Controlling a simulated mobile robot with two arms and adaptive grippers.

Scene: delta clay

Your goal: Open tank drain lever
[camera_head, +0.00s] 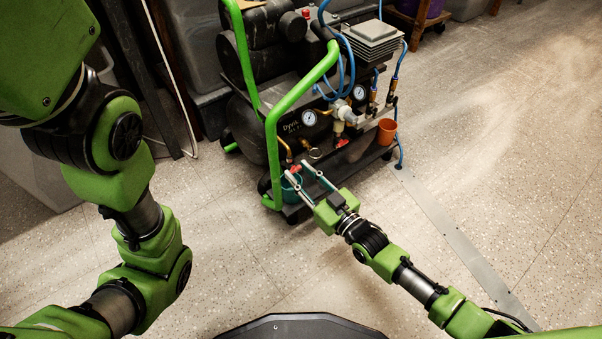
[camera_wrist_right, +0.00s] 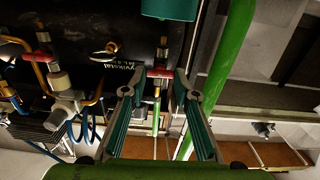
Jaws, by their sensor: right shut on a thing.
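The small red drain lever (camera_head: 296,169) sits on a brass pipe low at the front of the black compressor tank (camera_head: 250,128). My right gripper (camera_head: 297,168) reaches it from the lower right. In the right wrist view, the red lever (camera_wrist_right: 158,73) lies between the fingertips of my right gripper (camera_wrist_right: 160,76), which is shut on it. The lever is partly hidden by the fingers. A teal cup (camera_head: 291,182) stands just below the lever, and the wrist view shows it too (camera_wrist_right: 168,8). My left arm fills the left side of the head view; its gripper is out of sight.
A green tube frame (camera_head: 272,130) rises close beside the lever. Gauges (camera_head: 309,118), blue hoses, another red handle (camera_head: 342,143) and an orange cup (camera_head: 387,131) are to the right. A grey floor strip (camera_head: 455,240) crosses the open speckled floor.

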